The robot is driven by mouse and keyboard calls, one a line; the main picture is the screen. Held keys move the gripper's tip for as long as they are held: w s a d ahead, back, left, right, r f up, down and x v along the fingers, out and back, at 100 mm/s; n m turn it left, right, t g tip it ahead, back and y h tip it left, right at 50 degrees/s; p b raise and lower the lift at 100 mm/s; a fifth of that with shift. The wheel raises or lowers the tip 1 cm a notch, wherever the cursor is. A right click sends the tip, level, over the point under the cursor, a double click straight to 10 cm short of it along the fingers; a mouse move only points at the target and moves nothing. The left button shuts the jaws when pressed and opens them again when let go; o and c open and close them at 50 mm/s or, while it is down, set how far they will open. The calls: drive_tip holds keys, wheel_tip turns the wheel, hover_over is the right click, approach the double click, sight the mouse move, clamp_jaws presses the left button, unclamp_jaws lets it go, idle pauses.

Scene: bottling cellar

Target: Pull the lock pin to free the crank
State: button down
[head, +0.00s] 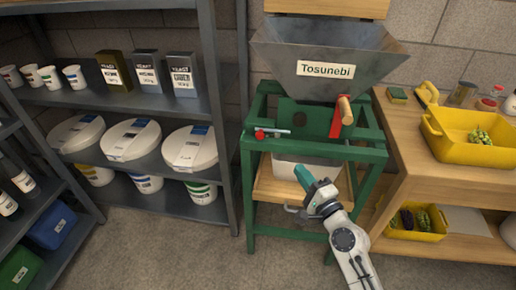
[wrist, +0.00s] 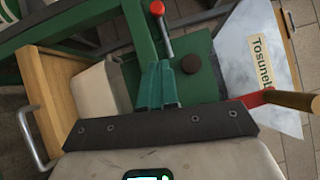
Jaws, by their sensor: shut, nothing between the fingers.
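The lock pin (head: 272,133) has a red knob and a metal rod, at the upper left of the green stand. It also shows at the top of the wrist view (wrist: 166,32). The crank (head: 336,122) has a red arm and a wooden handle, below the hopper; it shows at right in the wrist view (wrist: 262,98). My gripper (head: 303,175) has teal fingers, closed and empty. In the head view they are below and to the right of the pin, apart from it. In the wrist view the fingertips (wrist: 157,68) point toward the green panel, below the pin.
A hopper labelled Tosunebi (head: 325,60) sits on the green stand (head: 250,190). A wooden drawer (head: 272,188) with a metal handle and a white bin (head: 290,165) are low in the stand. Shelving (head: 225,150) stands left, a wooden bench (head: 420,165) right.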

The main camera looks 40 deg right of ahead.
sight(257, 138)
idle(0.3)
drive_tip(key=p+x, duration=0.1)
drive_tip(key=x, duration=0.9)
drive_tip(key=shift+d+r+p, duration=0.1)
drive_tip(key=shift+r+p, duration=0.1)
drive_tip(key=shift+p, duration=0.2)
drive_tip(key=shift+w+a+r+p, duration=0.15)
drive_tip(key=shift+w+a+p, duration=0.2)
drive_tip(key=shift+w, duration=0.2)
drive_tip(key=shift+w+a+r+p, duration=0.1)
drive_tip(key=shift+w+a+p, duration=0.25)
drive_tip(key=shift+w, duration=0.15)
drive_tip(key=shift+w+a, duration=0.3)
drive_tip(key=shift+w, duration=0.4)
drive_tip(key=shift+w+a+p, duration=0.6)
drive_tip(key=shift+w+a, duration=0.3)
drive_tip(key=shift+w, duration=0.2)
drive_tip(key=shift+w+a, duration=0.2)
drive_tip(key=shift+w, duration=0.05)
drive_tip(key=shift+s+d, duration=0.1)
